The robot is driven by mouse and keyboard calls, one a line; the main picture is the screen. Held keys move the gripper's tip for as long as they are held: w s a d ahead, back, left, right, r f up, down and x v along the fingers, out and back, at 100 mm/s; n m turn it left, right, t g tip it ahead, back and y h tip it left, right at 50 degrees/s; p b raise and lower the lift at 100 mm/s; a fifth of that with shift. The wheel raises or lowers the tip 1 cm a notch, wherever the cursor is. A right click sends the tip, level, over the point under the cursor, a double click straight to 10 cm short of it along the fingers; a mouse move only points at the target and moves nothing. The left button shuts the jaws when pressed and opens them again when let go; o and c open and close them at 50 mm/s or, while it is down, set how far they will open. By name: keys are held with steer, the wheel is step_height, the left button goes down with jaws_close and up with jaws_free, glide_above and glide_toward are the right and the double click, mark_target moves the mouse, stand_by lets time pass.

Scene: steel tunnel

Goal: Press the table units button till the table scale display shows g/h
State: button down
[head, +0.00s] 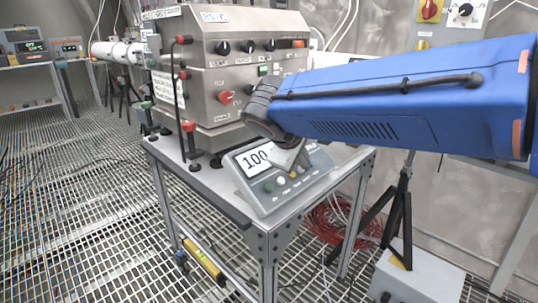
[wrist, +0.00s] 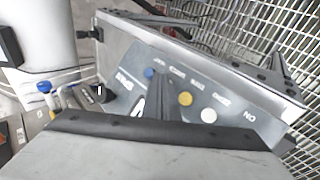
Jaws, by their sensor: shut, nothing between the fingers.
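The table scale (head: 265,205) sits on the front corner of the metal table, its display (head: 256,159) reading 100. Any unit text right of the digits is hidden behind my gripper. My gripper (wrist: 165,95) is shut and empty over the panel, close to the yellow button; contact cannot be told.
A steel control box (head: 228,70) with knobs and levers stands behind the scale on the table (head: 230,203). A black tripod (head: 400,205) and a grey box (head: 418,280) stand to the right. Grating floor is open on the left.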

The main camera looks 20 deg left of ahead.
stand_by(0.5)
steer(key=shift+s+d+r, duration=0.1)
steer(key=shift+d+r, duration=0.1)
steer(key=shift+r, duration=0.1)
steer(key=d+r, duration=0.1)
steer(key=s+d+r, duration=0.1)
steer(key=r, duration=0.1)
steer(key=d+r, duration=0.1)
steer(key=r, duration=0.1)
steer(key=shift+s, duration=0.15)
stand_by(0.6)
steer(key=shift+d, duration=0.15)
stand_by(0.4)
